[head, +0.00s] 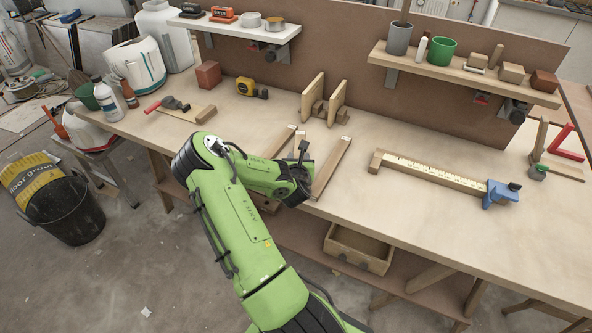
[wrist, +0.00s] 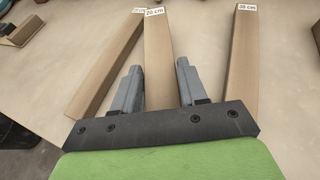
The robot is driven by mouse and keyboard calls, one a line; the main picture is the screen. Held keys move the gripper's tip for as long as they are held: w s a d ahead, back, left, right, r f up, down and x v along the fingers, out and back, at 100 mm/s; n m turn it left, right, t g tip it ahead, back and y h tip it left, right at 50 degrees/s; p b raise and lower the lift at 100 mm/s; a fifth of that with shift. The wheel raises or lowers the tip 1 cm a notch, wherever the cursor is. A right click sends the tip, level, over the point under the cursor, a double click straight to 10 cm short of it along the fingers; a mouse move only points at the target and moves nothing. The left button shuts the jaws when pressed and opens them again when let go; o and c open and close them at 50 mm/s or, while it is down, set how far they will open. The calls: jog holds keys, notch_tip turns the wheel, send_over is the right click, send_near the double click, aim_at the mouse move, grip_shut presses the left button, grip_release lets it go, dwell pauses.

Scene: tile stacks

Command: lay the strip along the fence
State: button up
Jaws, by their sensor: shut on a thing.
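Three wooden strips with white end labels lie side by side in the wrist view. My gripper (wrist: 158,85) is shut on the middle strip (wrist: 158,45), which reads about 20 cm. The left strip (wrist: 112,60) slants beside it; the right strip (wrist: 242,60) stands apart. In the head view my arm hides the gripper's tips and much of the held strip; the right strip (head: 331,168) shows clear. A long wooden fence with a yellow scale (head: 435,172) lies on the bench to the right, with a blue stop (head: 500,193) at its right end.
Two upright wooden boards (head: 326,98) stand behind the strips. The bench (head: 385,120) is bare between strips and fence.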

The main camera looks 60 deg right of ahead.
notch_tip(320, 180, down, 3)
jog(key=shift+f+b, duration=0.1)
jog(key=shift+b, duration=0.8)
jog(key=shift+r, duration=0.25)
jog(key=o, duration=0.7)
jog(key=shift+f, duration=0.2)
jog(key=shift+c, duration=0.2)
jog(key=o, duration=0.5)
jog(key=shift+c, duration=0.2)
